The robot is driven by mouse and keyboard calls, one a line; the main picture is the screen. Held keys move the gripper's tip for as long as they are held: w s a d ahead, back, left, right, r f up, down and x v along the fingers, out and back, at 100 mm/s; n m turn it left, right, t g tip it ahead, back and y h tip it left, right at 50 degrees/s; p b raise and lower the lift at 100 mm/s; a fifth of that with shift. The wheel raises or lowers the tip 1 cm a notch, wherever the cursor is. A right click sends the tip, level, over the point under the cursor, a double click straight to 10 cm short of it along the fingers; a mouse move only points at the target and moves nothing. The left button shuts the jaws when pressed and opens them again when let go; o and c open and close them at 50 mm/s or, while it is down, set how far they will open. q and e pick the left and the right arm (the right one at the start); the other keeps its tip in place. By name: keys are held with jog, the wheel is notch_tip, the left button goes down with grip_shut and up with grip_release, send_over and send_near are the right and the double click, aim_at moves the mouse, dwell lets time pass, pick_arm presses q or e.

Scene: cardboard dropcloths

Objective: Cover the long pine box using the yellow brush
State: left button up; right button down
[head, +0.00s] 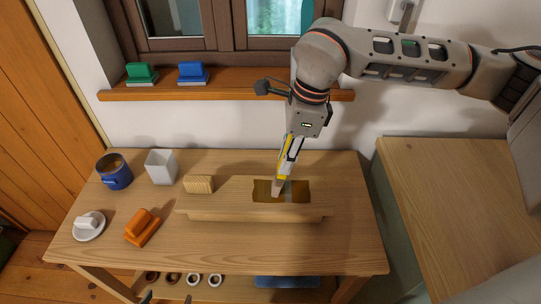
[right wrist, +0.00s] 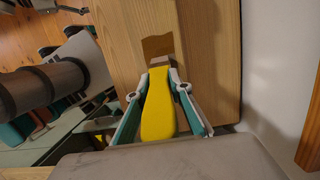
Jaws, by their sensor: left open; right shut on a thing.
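The long pine box (head: 225,196) lies across the middle of the table, with a dark brown wet-looking patch (head: 300,190) on its top right part. In the right wrist view the box (right wrist: 208,60) and part of the patch (right wrist: 157,45) show. My right gripper (head: 290,150) is shut on the handle of the yellow brush (right wrist: 160,108). The brush points down, its pale pinkish head (head: 277,187) at the patch; exact contact is hard to tell. My left gripper (head: 167,298) shows only as dark tips at the bottom edge, apart and empty.
The table's right front is clear.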

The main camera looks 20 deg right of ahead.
jog(key=s+d, duration=0.2)
jog(key=d, duration=0.6)
jog(key=shift+s+d+p, duration=0.3)
jog(key=shift+d+p, duration=0.05)
jog(key=shift+p, duration=0.05)
notch_tip(320, 180, up, 5)
jog(key=p, duration=0.3)
dwell(0.4)
